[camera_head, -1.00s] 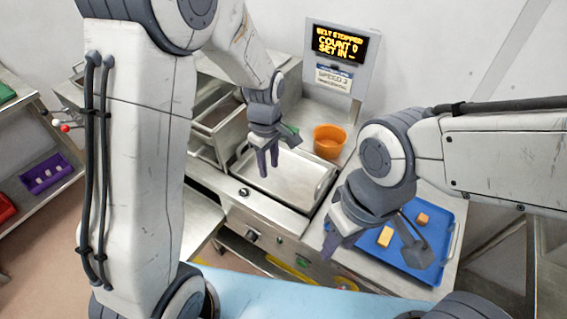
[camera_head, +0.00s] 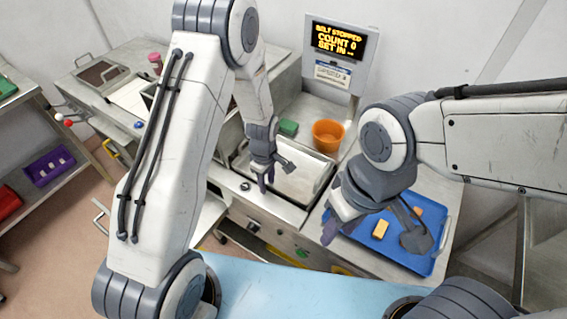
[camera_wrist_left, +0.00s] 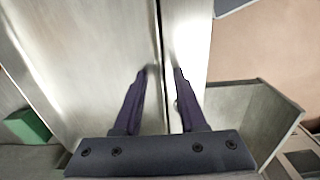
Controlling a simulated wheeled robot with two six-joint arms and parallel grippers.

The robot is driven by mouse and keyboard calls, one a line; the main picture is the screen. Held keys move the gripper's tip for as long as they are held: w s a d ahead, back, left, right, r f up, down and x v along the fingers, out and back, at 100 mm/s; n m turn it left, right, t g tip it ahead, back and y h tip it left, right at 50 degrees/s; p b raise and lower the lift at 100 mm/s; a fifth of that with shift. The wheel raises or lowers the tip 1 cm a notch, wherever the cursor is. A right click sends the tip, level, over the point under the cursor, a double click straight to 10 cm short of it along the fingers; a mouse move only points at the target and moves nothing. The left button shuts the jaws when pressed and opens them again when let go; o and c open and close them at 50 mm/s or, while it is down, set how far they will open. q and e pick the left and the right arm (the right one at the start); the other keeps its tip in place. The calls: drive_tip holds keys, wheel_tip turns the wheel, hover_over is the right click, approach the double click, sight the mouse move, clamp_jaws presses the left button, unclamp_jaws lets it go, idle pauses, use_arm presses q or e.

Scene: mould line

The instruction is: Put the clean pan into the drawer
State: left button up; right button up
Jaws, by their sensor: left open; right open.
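A shallow rectangular metal pan (camera_head: 300,185) lies in the counter in the middle of the head view; I cannot tell whether it is clean. My left gripper (camera_head: 262,186) is open and empty, pointing down over its left part. In the left wrist view the open fingers (camera_wrist_left: 160,85) are above bare metal beside a dark gap, with nothing between them. My right gripper (camera_head: 335,232) is open and empty by the front left edge of the blue tray. A metal surface (camera_head: 207,218) juts out below the counter, possibly the open drawer; my left arm hides much of it.
A green block (camera_head: 288,127) and an orange bucket (camera_head: 328,135) stand behind the pan. The blue tray (camera_head: 440,205) at right holds orange-yellow blocks (camera_head: 380,229). A display (camera_head: 338,42) stands at the back. A shelf with a purple bin (camera_head: 48,168) is at far left.

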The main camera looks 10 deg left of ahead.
use_arm(q)
clamp_jaws()
idle(1.4)
